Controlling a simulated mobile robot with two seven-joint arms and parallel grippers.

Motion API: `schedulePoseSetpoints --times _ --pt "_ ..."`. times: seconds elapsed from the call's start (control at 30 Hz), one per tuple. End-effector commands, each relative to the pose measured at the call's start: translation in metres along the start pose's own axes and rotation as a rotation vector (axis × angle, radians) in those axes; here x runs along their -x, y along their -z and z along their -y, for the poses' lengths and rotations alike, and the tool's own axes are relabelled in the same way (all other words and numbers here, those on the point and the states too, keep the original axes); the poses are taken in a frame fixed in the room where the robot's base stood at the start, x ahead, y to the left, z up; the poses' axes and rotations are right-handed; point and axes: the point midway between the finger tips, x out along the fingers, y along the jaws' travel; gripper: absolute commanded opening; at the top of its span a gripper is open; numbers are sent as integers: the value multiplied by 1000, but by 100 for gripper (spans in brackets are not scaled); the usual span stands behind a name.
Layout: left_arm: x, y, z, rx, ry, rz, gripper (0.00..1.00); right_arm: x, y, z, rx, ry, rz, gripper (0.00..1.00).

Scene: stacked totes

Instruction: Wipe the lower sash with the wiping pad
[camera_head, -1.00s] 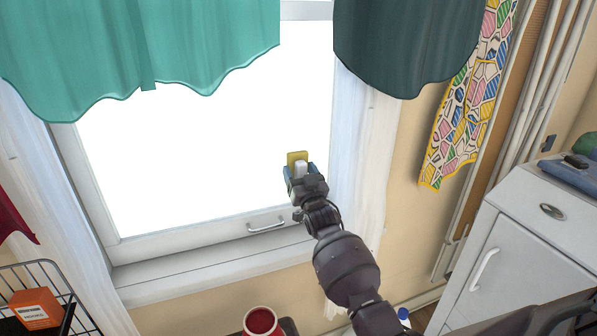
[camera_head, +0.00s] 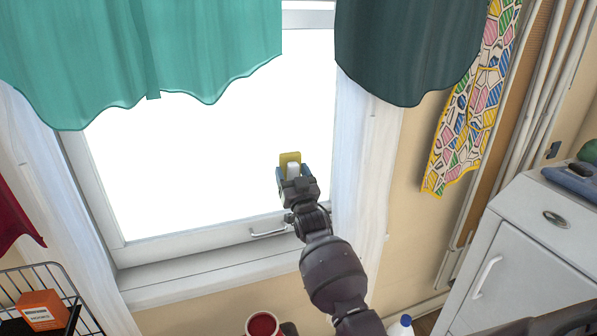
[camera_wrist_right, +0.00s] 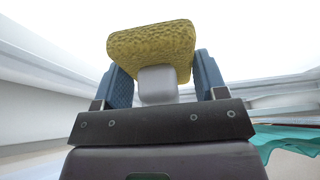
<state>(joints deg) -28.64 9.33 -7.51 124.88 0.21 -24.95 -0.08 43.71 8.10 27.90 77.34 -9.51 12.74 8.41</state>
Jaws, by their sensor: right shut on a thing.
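The wiping pad (camera_head: 290,158) is a yellow sponge on a white grip block. My right gripper (camera_head: 293,174) is shut on the white block, with the sponge facing the window. In the right wrist view the pad (camera_wrist_right: 152,45) sits between the blue fingers of the gripper (camera_wrist_right: 158,84). The lower sash (camera_head: 190,242) has a white frame around a bright pane, with a metal handle (camera_head: 268,232) on its bottom rail. The pad is in front of the lower right part of the pane. I cannot tell whether it touches the glass. My left gripper is not in view.
Teal curtains (camera_head: 150,55) and a dark valance (camera_head: 405,45) hang over the window top. A white cabinet (camera_head: 520,250) stands at right. A wire basket (camera_head: 45,290), an orange box (camera_head: 42,308) and a red-filled cup (camera_head: 262,325) are below.

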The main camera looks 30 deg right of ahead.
Motion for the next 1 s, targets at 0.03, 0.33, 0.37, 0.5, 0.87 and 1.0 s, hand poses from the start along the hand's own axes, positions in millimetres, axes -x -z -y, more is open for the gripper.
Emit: schedulePoseSetpoints --times 0.03,0.33,0.37,0.5,0.87,1.0 --pt "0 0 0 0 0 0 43 0 0 4 -2 0 0 46" --pt "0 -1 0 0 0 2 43 -1 -2 24 -2 0 1 46" --pt "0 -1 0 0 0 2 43 -1 -2 24 -2 0 1 46" --pt "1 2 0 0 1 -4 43 -3 2 25 -1 0 0 46" --pt "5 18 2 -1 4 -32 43 -9 17 25 0 1 0 46" --pt "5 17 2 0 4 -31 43 -8 14 20 1 1 3 46"
